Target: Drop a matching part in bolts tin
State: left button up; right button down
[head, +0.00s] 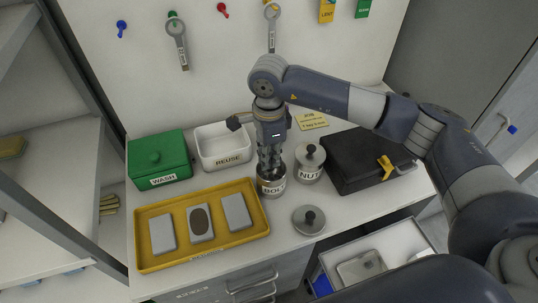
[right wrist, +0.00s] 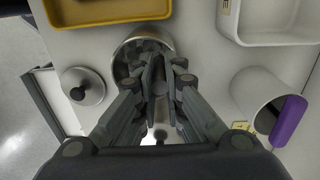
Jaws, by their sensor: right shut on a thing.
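The bolts tin (head: 271,187) is a metal can with a partly hidden "BOL" label, standing open right of the yellow tray. Its rim also shows in the right wrist view (right wrist: 118,62). My right gripper (head: 268,167) points down at the tin's mouth, with its fingertips at or just inside the opening. It is shut on a small grey part (right wrist: 158,74), mostly hidden between the fingers; I cannot tell its exact shape. A round knobbed lid (head: 308,219) lies on the counter in front of the tin. My left gripper is not in view.
The lidded nuts tin (head: 309,166) stands close to the right, with a black case (head: 360,155) beyond. The yellow tray (head: 148,262) holds three grey pieces. A white REUSE bin (head: 225,155) and green WASH box (head: 158,160) stand behind. A purple-handled white cup (right wrist: 255,92) is near.

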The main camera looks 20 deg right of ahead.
jog(key=shift+f, duration=0.15)
jog(key=c, duration=1.6)
grip_release()
jog(key=shift+r+p, duration=1.85)
jog(key=shift+r, duration=2.75)
